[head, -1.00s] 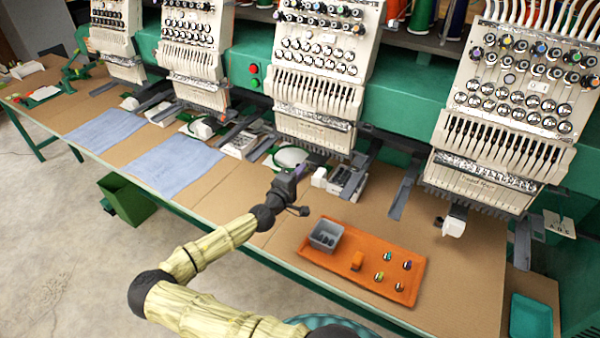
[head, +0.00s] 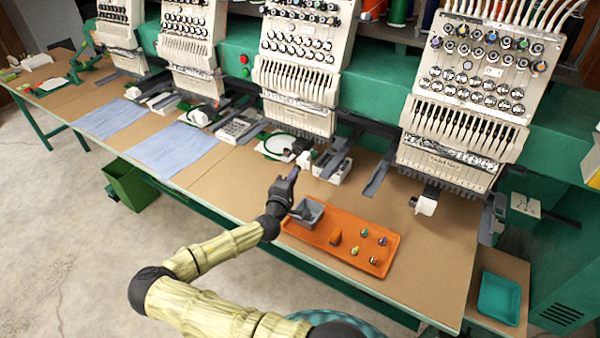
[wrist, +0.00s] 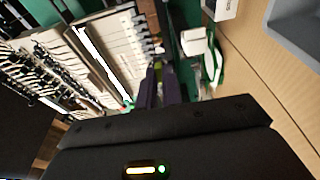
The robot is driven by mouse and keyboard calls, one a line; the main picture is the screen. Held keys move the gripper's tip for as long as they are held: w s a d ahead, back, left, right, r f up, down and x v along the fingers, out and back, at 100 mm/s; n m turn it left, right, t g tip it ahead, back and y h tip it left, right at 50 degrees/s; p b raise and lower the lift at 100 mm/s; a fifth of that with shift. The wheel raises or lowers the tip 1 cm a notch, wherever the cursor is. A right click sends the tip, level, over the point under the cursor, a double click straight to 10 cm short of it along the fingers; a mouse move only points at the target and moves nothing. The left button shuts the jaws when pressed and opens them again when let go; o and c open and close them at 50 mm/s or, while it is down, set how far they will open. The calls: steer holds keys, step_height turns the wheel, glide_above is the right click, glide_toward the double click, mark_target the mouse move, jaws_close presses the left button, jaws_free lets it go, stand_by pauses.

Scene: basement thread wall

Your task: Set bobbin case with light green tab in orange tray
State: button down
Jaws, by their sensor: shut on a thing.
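The orange tray (head: 318,252) lies flat on the workbench in the head view. Several small bobbin cases (head: 364,233) with coloured tabs sit in its right half; one tab at the front left looks yellow-green (head: 355,251). My gripper (head: 291,174) is raised above the bench at the tray's back left corner. In the wrist view its dark fingers (wrist: 158,72) are closed together on a small thing, mostly hidden between the tips. I take it for a bobbin case; its tab colour is not clear.
Embroidery machine heads (head: 462,100) overhang the bench behind. Bare bench lies right of the tray. A teal tray (head: 499,298) sits farther right.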

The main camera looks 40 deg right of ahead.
steer(key=a+f+n+t+y+b, duration=0.1)
steer(key=a+f+n+y, duration=0.1)
steer(key=a+f, duration=0.1)
steer(key=a+f+n+t+y+b, duration=0.2)
steer(key=a+f, duration=0.2)
steer(key=a, duration=0.1)
steer(key=a+f+n+t+y+b, duration=0.1)
steer(key=a+f+t+y, duration=0.1)
steer(key=a+f, duration=0.2)
steer(key=shift+w+a+n+y+b, duration=0.2)
steer(key=shift+a+n+y+b, duration=0.1)
steer(key=shift+n+y, duration=0.1)
steer(key=s+a+f+n+t+y+b, duration=0.1)
steer(key=a+f+n+y, duration=0.1)
steer(key=a+y, duration=0.2)
steer(key=s+a+f+n+t+y+b, duration=0.1)
steer(key=s+a+f+n+y+b, duration=0.1)
steer(key=a, duration=0.8)
steer(key=shift+s+a+f+n+t+y, duration=0.15)
steer(key=shift+a+f+n+t+y, duration=0.2)
steer(key=shift+f+n+y, duration=0.5)
steer(key=shift+r+m, duration=0.15)
steer(key=shift+m, duration=0.1)
